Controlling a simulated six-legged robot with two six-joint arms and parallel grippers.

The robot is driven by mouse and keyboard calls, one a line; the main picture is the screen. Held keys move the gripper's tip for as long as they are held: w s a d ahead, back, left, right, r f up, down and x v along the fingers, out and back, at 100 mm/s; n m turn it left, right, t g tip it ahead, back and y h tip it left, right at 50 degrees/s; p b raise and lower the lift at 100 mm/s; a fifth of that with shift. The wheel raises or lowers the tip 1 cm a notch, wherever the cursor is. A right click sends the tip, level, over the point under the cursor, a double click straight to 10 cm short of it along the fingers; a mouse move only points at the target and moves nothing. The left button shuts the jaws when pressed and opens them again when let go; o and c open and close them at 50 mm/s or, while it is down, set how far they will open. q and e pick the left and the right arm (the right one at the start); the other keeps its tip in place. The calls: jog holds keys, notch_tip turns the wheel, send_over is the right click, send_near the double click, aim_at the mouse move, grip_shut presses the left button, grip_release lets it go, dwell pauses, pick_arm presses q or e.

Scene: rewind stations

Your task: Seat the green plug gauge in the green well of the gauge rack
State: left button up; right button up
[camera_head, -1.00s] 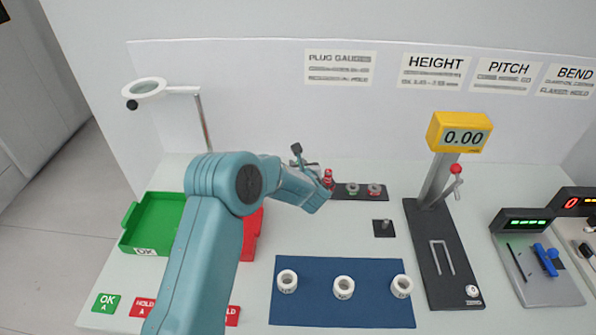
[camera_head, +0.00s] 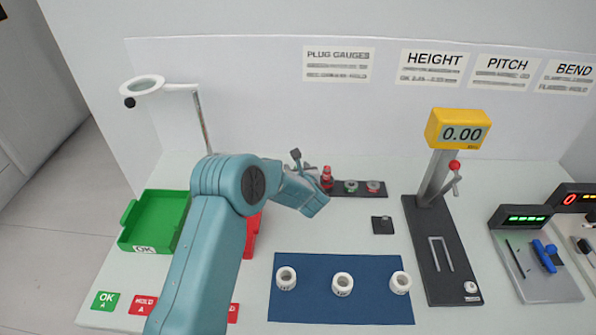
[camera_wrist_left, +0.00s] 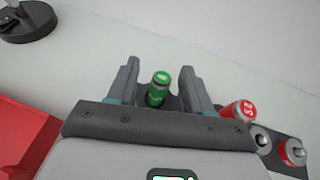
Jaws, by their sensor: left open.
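The green plug gauge (camera_wrist_left: 158,88) stands between the two fingers of my left gripper (camera_wrist_left: 159,72) in the left wrist view. The fingers are open, one on each side of it, with a gap visible. The black gauge rack (camera_head: 333,193) lies by the back wall. My right gripper is not in view.
The red gauge (camera_wrist_left: 240,110) is close beside the right finger. A red bin (camera_wrist_left: 22,135) and a dark round base (camera_wrist_left: 27,20) lie to the left. A blue mat (camera_head: 310,310) with three white rings and a height gauge (camera_head: 440,250) stand to the right.

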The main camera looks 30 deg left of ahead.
pick_arm(q)
jog(key=b+v, duration=0.2)
jog(key=v, duration=1)
jog(key=shift+r, duration=0.1)
